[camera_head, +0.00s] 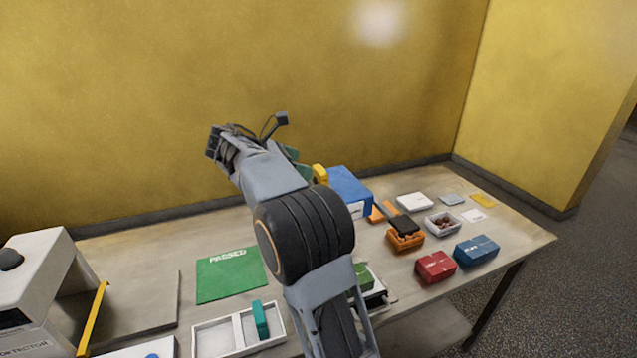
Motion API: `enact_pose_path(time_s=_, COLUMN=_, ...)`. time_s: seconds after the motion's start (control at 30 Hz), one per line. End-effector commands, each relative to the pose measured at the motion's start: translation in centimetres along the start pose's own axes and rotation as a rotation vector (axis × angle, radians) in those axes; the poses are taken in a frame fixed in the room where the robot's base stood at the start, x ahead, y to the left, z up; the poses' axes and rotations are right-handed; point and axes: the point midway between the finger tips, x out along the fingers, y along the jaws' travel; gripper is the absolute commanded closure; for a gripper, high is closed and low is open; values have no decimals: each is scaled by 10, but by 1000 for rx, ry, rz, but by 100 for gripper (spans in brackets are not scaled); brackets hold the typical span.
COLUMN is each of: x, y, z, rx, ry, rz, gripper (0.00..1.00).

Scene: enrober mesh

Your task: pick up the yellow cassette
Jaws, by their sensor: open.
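A small yellow block (320,174), which looks like the yellow cassette, stands at the back of the table, just right of my arm and against the left side of a blue box (349,186). Green pieces (304,171) show beside it, partly hidden by my arm. What the yellow block rests on is hidden. My gripper (213,143) is raised high at the upper left of my arm, in front of the yellow wall. It is open and apart from the yellow block. Nothing shows between its fingers.
A green PASSED mat (230,274) and a white divided tray (212,338) with a teal piece lie left of my arm. A white detector machine (38,275) stands far left. Red (435,266) and blue (476,250) boxes and an orange bin (405,241) crowd the right.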

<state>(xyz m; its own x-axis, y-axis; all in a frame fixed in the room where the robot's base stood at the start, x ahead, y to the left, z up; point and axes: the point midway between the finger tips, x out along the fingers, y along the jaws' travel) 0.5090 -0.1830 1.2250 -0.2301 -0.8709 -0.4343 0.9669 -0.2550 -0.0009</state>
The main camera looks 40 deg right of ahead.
Motion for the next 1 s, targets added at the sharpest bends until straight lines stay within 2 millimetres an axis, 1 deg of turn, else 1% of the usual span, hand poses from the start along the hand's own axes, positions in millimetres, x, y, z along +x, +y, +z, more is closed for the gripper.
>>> enact_pose_path(time_s=0.03, x=7, y=0, z=1, rx=1, ry=0, rz=-3, gripper=2)
enact_pose_path(time_s=0.1, x=13, y=0, z=0, rx=0, ry=0, rz=-1, gripper=2)
enact_pose_path(time_s=0.27, x=19, y=0, z=0, rx=0, ry=0, rz=1, gripper=2)
enact_pose_path(time_s=0.37, x=27, y=0, z=-1, rx=-1, ry=0, rz=1, gripper=2)
enact_pose_path(time_s=0.5, x=46, y=1, z=-2, rx=-2, ry=1, rz=-1, gripper=2)
enact_pose_path(time_s=0.63, x=61, y=1, z=-3, rx=-1, ry=1, rz=1, gripper=2)
enact_pose_path(time_s=0.8, x=69, y=2, z=-3, rx=-1, ry=1, rz=4, gripper=2)
enact_pose_path(time_s=1.0, x=70, y=2, z=-3, rx=-1, ry=1, rz=5, gripper=2)
